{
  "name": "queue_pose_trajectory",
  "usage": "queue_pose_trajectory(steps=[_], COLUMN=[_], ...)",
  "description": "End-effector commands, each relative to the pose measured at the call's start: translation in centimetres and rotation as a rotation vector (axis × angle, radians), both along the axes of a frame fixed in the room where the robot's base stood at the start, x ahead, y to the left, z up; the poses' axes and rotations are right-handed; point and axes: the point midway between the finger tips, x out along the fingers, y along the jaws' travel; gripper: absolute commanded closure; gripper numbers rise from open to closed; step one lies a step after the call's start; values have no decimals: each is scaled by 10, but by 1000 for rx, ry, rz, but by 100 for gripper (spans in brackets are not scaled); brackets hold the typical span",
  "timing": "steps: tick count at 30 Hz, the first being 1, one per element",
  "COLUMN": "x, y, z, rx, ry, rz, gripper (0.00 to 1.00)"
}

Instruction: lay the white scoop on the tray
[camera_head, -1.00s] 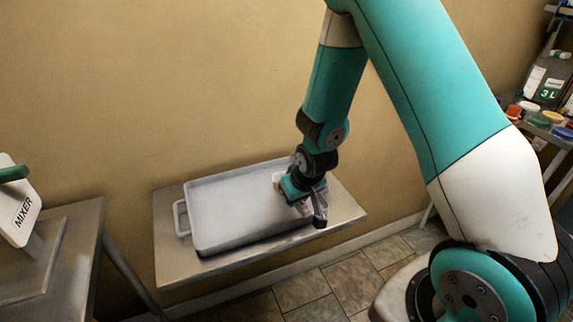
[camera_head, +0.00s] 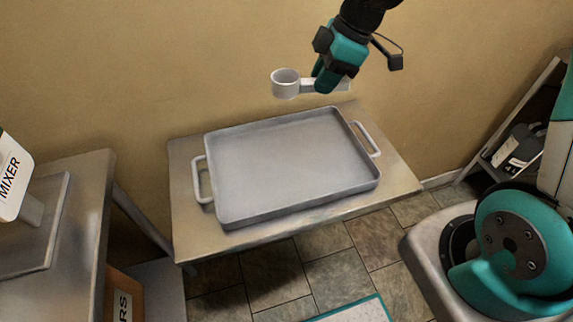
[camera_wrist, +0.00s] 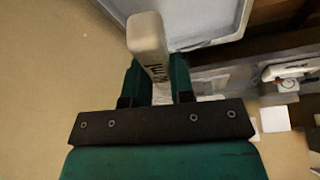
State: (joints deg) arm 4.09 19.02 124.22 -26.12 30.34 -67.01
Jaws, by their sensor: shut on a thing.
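The white scoop (camera_head: 286,84) is in the air above the far edge of the tray in the head view, its cup to the left and its handle running right into my gripper (camera_head: 322,84). My gripper is shut on the handle. The grey tray (camera_head: 228,212) lies flat on the metal table, with a white handle at each end, and is empty. Part of the tray (camera_wrist: 213,38) shows in the wrist view.
The metal table (camera_head: 395,188) stands against the tan wall, with a narrow bare margin around the tray. A counter with a mixer (camera_head: 12,180) is at the left. A shelf with a jug (camera_head: 518,148) is at the right. A teal-edged mat lies on the tiled floor.

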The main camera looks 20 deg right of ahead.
Motion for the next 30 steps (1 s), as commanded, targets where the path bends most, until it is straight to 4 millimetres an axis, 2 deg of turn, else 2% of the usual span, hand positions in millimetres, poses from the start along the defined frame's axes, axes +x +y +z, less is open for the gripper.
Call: queue_pose_trajectory(steps=[4,7,21,24,30], x=[-9,-11,-12,-12,-12], y=[4,5,6,6,6], z=[15,8,-116,-132,-151], rx=[-1,0,-1,-1,-2], ry=[1,7,10,7,7], rz=[179,218,219,219,218], gripper=[100,100,100,100,100])
